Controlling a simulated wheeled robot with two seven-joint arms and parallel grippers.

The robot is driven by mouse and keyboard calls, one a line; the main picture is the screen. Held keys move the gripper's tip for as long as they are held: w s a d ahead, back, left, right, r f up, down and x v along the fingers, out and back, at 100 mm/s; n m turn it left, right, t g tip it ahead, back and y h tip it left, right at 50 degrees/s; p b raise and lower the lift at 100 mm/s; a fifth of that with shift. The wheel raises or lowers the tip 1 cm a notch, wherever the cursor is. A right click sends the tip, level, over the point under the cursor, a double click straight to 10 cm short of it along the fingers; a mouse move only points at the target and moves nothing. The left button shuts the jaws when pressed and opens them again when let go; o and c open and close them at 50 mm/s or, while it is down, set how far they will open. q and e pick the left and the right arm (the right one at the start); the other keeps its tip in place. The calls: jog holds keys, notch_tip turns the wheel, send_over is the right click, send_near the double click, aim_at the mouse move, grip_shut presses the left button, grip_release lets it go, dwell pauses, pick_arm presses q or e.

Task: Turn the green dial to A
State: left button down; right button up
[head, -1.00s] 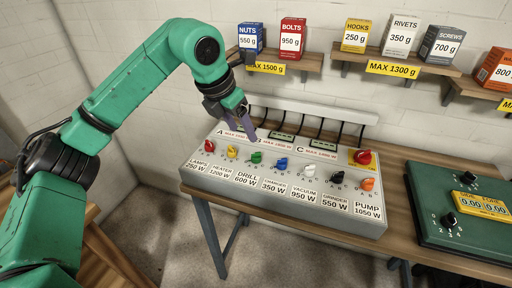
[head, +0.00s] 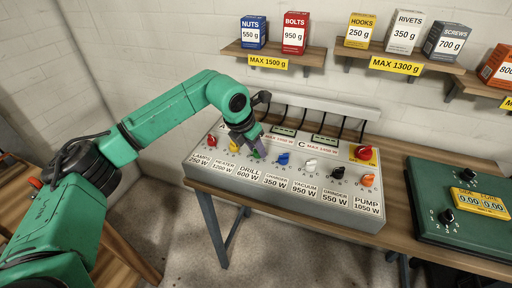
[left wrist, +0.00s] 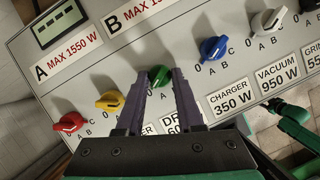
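The green dial (head: 254,156) sits above the DRILL 600 W label on the sloped grey panel (head: 370,226), mostly covered by my left gripper in the head view. In the left wrist view the green dial (left wrist: 158,75) shows between the tips of the two purple fingers. My left gripper (left wrist: 160,80) has its fingers apart, one on each side of the dial; I cannot tell whether they touch it. The dial's own position marks are largely hidden by the fingers. My right gripper is in neither view.
The yellow dial (left wrist: 109,99) and blue dial (left wrist: 213,47) flank the green one closely. A red dial (left wrist: 69,122) is farther left. White, black and orange dials continue to the right. A green scale box (head: 460,215) stands right of the panel. Shelves with boxes hang above.

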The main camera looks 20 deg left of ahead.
pick_arm(q)
jog(key=shift+n, duration=0.4)
jog(key=n+b, duration=0.1)
jog(key=n+y+b, duration=0.1)
jog(key=n, duration=0.1)
jog(key=shift+d+n+t+y, duration=0.2)
jog(key=shift+n+t+y, duration=0.1)
jog(key=shift+d+r+n+y+b, duration=0.1)
jog(key=shift+n+y+b, duration=0.65)
jog(key=shift+n, duration=0.95)
jog(key=c, duration=0.5)
grip_release()
jog(key=shift+c, duration=0.2)
jog(key=b+v, duration=0.1)
jog(key=v, duration=1.3)
jog(key=shift+r, duration=0.35)
